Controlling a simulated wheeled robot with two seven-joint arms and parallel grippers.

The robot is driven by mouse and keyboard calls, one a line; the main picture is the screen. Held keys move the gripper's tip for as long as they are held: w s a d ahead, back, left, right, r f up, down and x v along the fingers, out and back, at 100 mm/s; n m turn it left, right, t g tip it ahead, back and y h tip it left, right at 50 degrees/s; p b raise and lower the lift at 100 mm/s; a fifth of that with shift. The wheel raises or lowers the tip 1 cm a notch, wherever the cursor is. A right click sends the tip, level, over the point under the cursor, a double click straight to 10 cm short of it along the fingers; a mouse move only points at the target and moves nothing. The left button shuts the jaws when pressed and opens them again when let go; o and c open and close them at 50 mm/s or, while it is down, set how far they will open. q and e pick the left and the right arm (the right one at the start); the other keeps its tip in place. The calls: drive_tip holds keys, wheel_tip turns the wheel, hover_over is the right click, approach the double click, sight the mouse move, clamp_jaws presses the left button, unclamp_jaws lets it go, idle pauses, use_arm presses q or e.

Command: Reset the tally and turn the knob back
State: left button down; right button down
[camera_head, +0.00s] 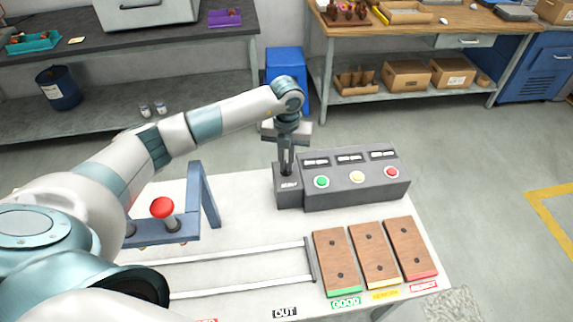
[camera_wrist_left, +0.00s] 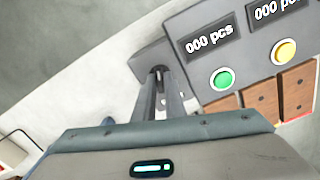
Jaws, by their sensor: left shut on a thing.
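A grey tally console (camera_head: 355,194) stands at the back of the white table. It has three counter displays and green (camera_head: 321,182), yellow (camera_head: 357,177) and red (camera_head: 391,172) buttons. In the left wrist view, two displays (camera_wrist_left: 209,38) read 000 pcs; the third is out of that view. A smaller dark box (camera_head: 289,195) adjoins the console's left end. My left gripper (camera_head: 287,170) points down onto this box's top, its fingers (camera_wrist_left: 160,82) shut on what appears to be the knob, mostly hidden between them. My right gripper is not in view.
Three wooden boards with green, yellow and red ends (camera_head: 336,261) lie in front of the console. A rail frame (camera_head: 240,257) lies left of them. A red-topped lever (camera_head: 163,208) and a blue-grey stand (camera_head: 203,190) are nearer my left arm. Workbenches stand behind.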

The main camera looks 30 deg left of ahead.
use_arm(q)
drive_tip(key=shift+r+n+b, duration=0.1)
drive_tip(key=shift+n+b, duration=0.45)
drive_tip(key=shift+n, duration=1.35)
drive_tip(key=shift+w, duration=0.1)
drive_tip(key=c, duration=1.8)
unclamp_jaws()
